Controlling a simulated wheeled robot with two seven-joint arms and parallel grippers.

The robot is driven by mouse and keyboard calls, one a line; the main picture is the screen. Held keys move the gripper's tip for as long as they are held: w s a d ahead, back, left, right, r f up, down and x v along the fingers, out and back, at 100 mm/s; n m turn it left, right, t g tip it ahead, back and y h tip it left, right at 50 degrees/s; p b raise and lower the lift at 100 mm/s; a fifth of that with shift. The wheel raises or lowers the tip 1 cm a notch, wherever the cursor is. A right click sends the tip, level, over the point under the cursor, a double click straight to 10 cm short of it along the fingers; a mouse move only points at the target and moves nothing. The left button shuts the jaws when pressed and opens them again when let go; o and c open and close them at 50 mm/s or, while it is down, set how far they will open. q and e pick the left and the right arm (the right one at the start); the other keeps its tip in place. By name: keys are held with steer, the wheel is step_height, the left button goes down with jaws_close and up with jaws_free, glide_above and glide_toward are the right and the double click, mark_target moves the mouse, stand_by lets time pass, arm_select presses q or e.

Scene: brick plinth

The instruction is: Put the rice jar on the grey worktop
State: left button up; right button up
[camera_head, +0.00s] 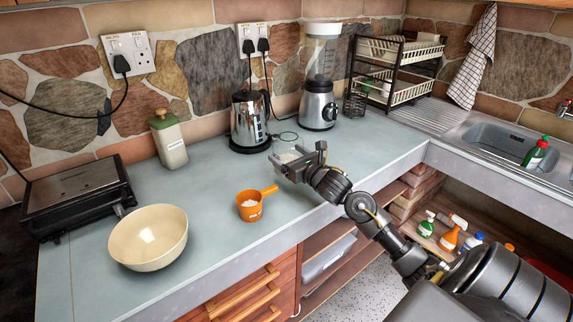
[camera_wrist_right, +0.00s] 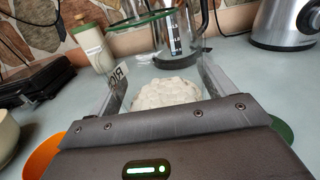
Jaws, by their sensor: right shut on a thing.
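The rice jar (camera_wrist_right: 165,93) shows in the right wrist view as a clear jar with white contents and a partly visible label reading "RIC". My right gripper (camera_wrist_right: 164,76) is shut on it, one finger on each side. In the head view the gripper (camera_head: 298,158) is over the grey worktop (camera_head: 205,190), in front of the kettle, and mostly hides the jar. I cannot tell whether the jar's base touches the worktop. My left gripper is not in view.
A kettle (camera_head: 250,122), a blender (camera_head: 318,100) and a green-lidded canister (camera_head: 169,142) stand behind. A black grill (camera_head: 78,197) is far left. The sink (camera_head: 500,143) is right.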

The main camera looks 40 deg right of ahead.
steer(key=shift+w+d+f, duration=0.15)
steer(key=shift+w+f, duration=0.4)
step_height(320, 180, down, 2)
steer(key=shift+w+f+p, duration=0.1)
steer(key=shift+p, duration=0.5)
steer(key=shift+f, duration=0.5)
